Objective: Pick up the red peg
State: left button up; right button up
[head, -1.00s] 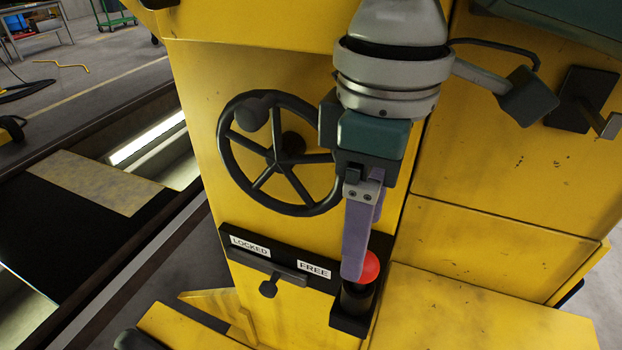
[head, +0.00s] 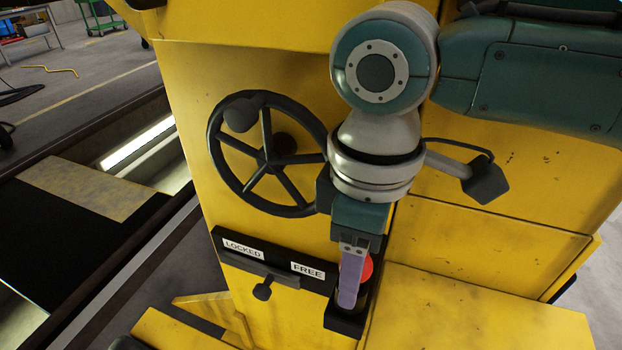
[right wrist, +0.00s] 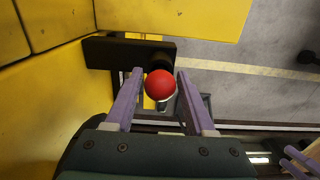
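The red peg (head: 366,269) has a round red head and sits upright in a dark holder (head: 343,324) on the yellow machine. In the head view my right gripper (head: 349,300) reaches down in front of it and hides part of the head. In the right wrist view the red ball head (right wrist: 159,85) lies between the tips of the two purple fingers of my right gripper (right wrist: 154,78). The fingers are open, with gaps on both sides. My left gripper does not show in the head view.
A black handwheel (head: 268,154) is on the yellow panel left of my right arm. Below it is a dark bar with LOCKED and FREE labels (head: 308,271) and a small lever (head: 262,291). A yellow ledge (head: 470,310) lies right of the holder.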

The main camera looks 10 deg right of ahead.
grip_shut()
jog(key=shift+r, duration=0.15)
dwell(0.4)
